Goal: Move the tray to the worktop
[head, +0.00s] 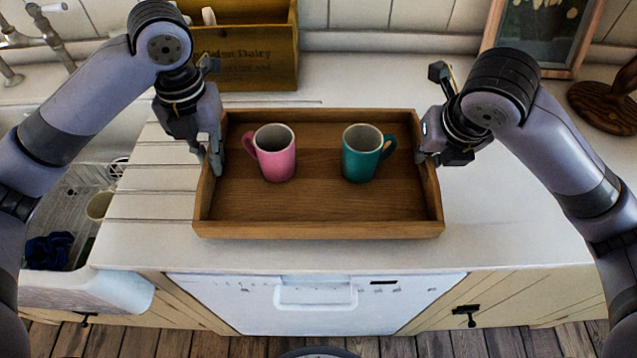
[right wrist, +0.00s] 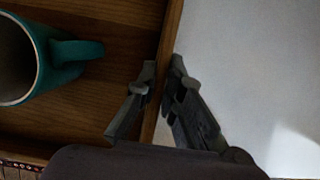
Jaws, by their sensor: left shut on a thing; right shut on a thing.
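The wooden tray (head: 318,229) is at the worktop (head: 520,225), above the white appliance front; I cannot tell if it rests on the surface or hangs just above it. A pink mug (head: 276,160) and a teal mug (head: 359,160) stand upright in it. My left gripper (head: 214,155) is shut on the tray's left wall. My right gripper (head: 428,150) is shut on the right wall. In the right wrist view my right gripper's fingers (right wrist: 160,105) straddle the tray wall (right wrist: 170,45), with the teal mug (right wrist: 40,65) inside.
A sink (head: 75,215) with dishes and a dark blue cloth is at the left. A wooden crate (head: 245,60) stands behind the tray. A framed picture (head: 545,25) and a dark wooden item (head: 608,105) are at the back right. The worktop to the right is clear.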

